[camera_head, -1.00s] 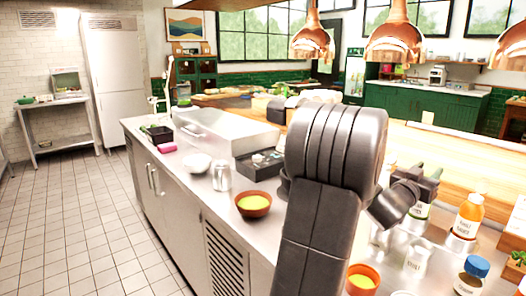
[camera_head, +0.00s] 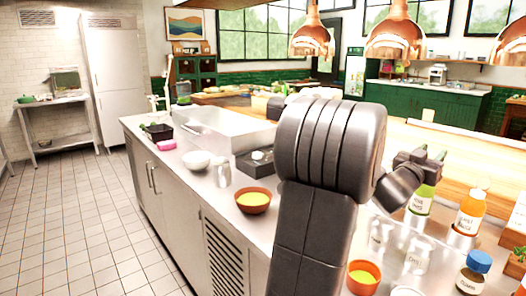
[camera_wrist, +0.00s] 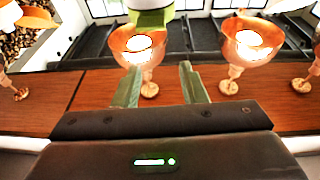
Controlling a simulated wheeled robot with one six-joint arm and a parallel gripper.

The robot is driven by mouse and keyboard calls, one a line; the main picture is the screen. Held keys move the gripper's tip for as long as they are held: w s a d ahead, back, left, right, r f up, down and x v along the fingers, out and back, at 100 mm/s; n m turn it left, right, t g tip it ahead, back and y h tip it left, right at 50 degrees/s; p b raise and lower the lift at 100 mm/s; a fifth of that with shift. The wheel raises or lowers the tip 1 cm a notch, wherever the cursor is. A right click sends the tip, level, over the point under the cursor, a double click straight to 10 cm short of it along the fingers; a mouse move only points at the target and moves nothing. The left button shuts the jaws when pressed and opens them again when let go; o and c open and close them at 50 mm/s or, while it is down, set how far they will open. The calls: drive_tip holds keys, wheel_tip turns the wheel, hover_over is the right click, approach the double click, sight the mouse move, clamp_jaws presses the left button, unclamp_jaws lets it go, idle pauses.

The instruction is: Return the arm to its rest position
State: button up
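My arm rises through the middle of the head view, bent over at a thick ribbed joint. My gripper (camera_head: 432,154) is at its right end, seen small, with greenish fingers pointing away over the counter. In the wrist view my gripper (camera_wrist: 158,78) shows two separate fingers with an empty gap between them. A green bottle with a white label (camera_head: 420,201) stands on the counter just below the gripper in the head view. A white and green thing (camera_wrist: 150,12) shows at the top of the wrist view, apart from the fingertips.
The steel counter (camera_head: 225,204) holds an orange bottle (camera_head: 469,212), a blue-capped jar (camera_head: 473,273), a brown bowl (camera_head: 253,200) and an orange cup (camera_head: 362,277). Copper lamps (camera_head: 394,42) hang above. The tiled floor (camera_head: 80,215) at left is clear.

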wheel_tip(320, 180, down, 4)
drive_tip(key=p, duration=0.2)
drive_tip(key=shift+r+p, duration=0.3)
drive_tip(key=shift+r, duration=0.1)
drive_tip(key=shift+d+g+y+p, duration=0.15)
drive_tip(key=shift+g+y+p, duration=0.2)
drive_tip(key=shift+p, duration=0.5)
drive_tip(key=y+p, duration=0.1)
drive_tip(key=p, duration=0.2)
drive_tip(key=g+p, duration=0.1)
drive_tip(key=p, duration=0.3)
drive_tip(key=shift+w+d+r+y, duration=0.2)
drive_tip(key=shift+r+y, duration=0.05)
drive_tip(key=shift+y, duration=0.1)
